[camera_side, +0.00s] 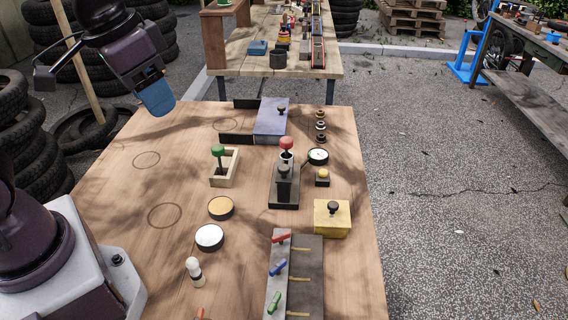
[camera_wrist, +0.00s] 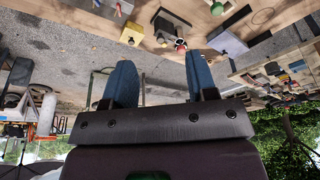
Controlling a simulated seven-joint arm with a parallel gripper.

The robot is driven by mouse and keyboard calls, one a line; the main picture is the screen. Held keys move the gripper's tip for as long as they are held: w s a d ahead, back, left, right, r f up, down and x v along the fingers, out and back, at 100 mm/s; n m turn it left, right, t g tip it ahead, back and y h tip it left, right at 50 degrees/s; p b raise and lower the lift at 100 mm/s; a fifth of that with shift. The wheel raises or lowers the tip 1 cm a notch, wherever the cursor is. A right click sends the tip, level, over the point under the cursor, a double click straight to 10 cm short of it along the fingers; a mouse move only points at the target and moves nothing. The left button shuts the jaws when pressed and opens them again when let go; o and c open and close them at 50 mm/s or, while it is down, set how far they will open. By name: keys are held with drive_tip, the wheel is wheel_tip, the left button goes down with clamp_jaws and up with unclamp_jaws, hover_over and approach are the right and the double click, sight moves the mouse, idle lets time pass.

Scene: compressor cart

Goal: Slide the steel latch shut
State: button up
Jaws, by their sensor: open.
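No part is plainly marked as the steel latch. The likeliest is a blue-grey plate (camera_side: 271,120) with a small black knob, at the far side of the wooden table in the side view. It sits at the right end of two dark parallel rails (camera_side: 238,138), with a gap between the rails to its left. My gripper (camera_side: 158,98) hangs above the table's far left, left of the plate and apart from everything. In the wrist view my gripper (camera_wrist: 160,78) has its two blue fingers spread, with nothing between them.
A panel with coloured levers (camera_side: 305,275) lies in front. The table's left side is mostly clear.

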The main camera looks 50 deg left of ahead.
drive_tip(key=w+d+f+g, duration=0.15)
drive_tip(key=w+f, duration=0.25)
drive_tip(key=w, duration=0.5)
drive_tip(key=g, duration=0.2)
hover_over(284, 167)
wheel_tip(284, 167, down, 6)
wheel_tip(284, 167, down, 12)
drive_tip(key=shift+a+f, duration=0.1)
drive_tip(key=shift+f, duration=0.15)
